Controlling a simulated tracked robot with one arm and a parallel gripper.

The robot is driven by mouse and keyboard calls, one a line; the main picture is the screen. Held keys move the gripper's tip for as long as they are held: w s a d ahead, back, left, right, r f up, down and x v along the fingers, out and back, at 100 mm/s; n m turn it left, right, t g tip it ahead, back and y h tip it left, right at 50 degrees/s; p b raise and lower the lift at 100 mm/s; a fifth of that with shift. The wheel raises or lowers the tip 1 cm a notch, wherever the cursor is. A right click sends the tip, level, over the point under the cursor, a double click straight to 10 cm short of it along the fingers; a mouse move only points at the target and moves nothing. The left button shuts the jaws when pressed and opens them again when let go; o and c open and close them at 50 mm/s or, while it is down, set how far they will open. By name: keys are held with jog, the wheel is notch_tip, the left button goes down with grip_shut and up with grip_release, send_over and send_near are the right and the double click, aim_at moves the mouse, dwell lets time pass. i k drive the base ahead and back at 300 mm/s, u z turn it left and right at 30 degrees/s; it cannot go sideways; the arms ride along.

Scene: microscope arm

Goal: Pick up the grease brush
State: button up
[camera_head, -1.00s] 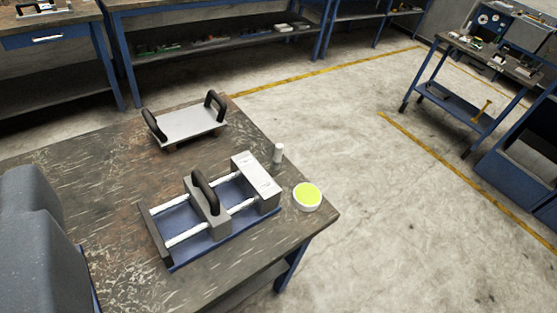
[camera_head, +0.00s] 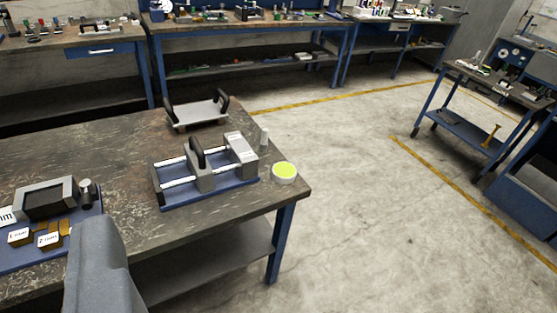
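I cannot make out a grease brush for certain in this view. On the near worktable (camera_head: 120,145), a round white tub with a yellow-green top (camera_head: 284,172) sits at the right corner. A small upright pale cylinder (camera_head: 264,139) stands just behind it; I cannot tell what it is. My gripper's fingers are not in view. A grey part, likely of my own arm, covers the lower left and hides some of the table edge.
A blue-based sliding fixture (camera_head: 208,192) and a metal plate with two black handles (camera_head: 197,114) are on the worktable. A blue tray with labelled blocks (camera_head: 20,260) is at left. Workbenches (camera_head: 245,30) line the back. A cart (camera_head: 458,125) stands right. The floor (camera_head: 350,210) between is clear.

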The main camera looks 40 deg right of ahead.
aim_at(263, 144)
jog(key=z, duration=0.9)
jog(key=i, duration=2.1)
jog(key=u, duration=0.3)
